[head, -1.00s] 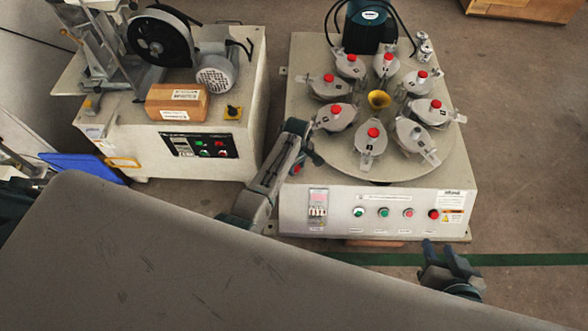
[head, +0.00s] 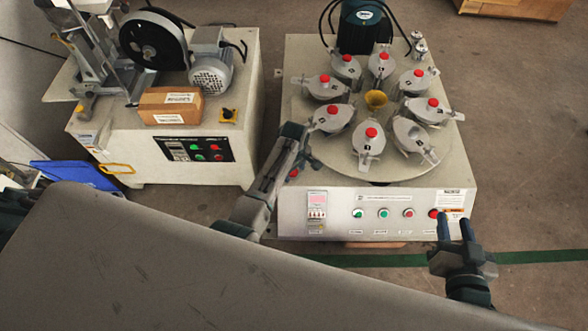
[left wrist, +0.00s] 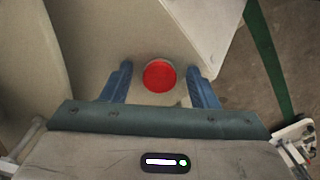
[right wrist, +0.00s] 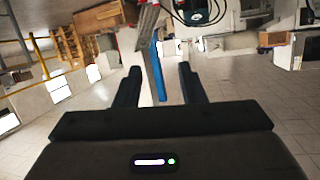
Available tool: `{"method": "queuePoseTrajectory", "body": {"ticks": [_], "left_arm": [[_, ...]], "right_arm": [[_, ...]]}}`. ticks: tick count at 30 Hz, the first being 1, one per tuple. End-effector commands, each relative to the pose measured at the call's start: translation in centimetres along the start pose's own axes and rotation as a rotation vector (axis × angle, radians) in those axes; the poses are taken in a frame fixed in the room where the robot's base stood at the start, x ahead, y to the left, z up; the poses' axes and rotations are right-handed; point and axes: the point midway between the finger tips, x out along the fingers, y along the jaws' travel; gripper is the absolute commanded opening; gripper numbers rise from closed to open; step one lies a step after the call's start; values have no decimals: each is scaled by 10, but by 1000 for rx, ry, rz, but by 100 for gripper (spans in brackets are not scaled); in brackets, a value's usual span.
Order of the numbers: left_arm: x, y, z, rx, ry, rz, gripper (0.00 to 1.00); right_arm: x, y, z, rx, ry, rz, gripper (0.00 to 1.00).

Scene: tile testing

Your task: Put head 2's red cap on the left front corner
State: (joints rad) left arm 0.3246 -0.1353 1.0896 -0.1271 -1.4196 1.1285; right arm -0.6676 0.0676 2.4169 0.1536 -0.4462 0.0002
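The red cap (left wrist: 160,76) lies on the grey machine top, between the spread fingers of my left gripper (left wrist: 160,84), with a gap on each side. In the head view my left gripper (head: 301,160) points down at the left front corner of the machine (head: 283,187), and a bit of the red cap (head: 293,173) shows below it. Head 2 appears to be the uncapped head (head: 415,137) at the front right of the turntable; its number is too small to be sure. My right gripper (head: 454,219) is open and empty in front of the machine's right front; its open fingers (right wrist: 160,88) also show in the right wrist view.
Several other heads on the turntable (head: 335,170) carry red caps. A yellow funnel (head: 375,99) stands at its centre. The front panel (head: 385,212) has buttons. A second machine (head: 120,150) with a wooden block (head: 171,105) stands at left.

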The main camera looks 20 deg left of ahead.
Motion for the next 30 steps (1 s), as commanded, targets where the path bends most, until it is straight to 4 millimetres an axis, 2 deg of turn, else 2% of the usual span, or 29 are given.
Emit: {"method": "queuePoseTrajectory", "body": {"ticks": [9, 14, 19, 23, 27, 30], "left_arm": [[-5, 0, 0, 0, 1, 1, 54], [-18, 0, 0, 0, 0, 1, 54], [-38, 0, 0, 0, 0, 2, 54], [-67, 0, 0, -1, 1, 2, 54], [-95, 0, 0, -1, 1, 2, 54], [-109, 0, 0, 0, 1, 1, 54]], "right_arm": [[0, 0, 0, 1, -9, -1, 36], [-11, -2, 27, 20, -141, -3, 36], [-30, -6, 62, 44, -329, -9, 36], [-42, -7, 75, 37, -456, -10, 36], [-46, -4, 72, 9, -521, -2, 36], [-48, -3, 72, -4, -553, 4, 36]]}}
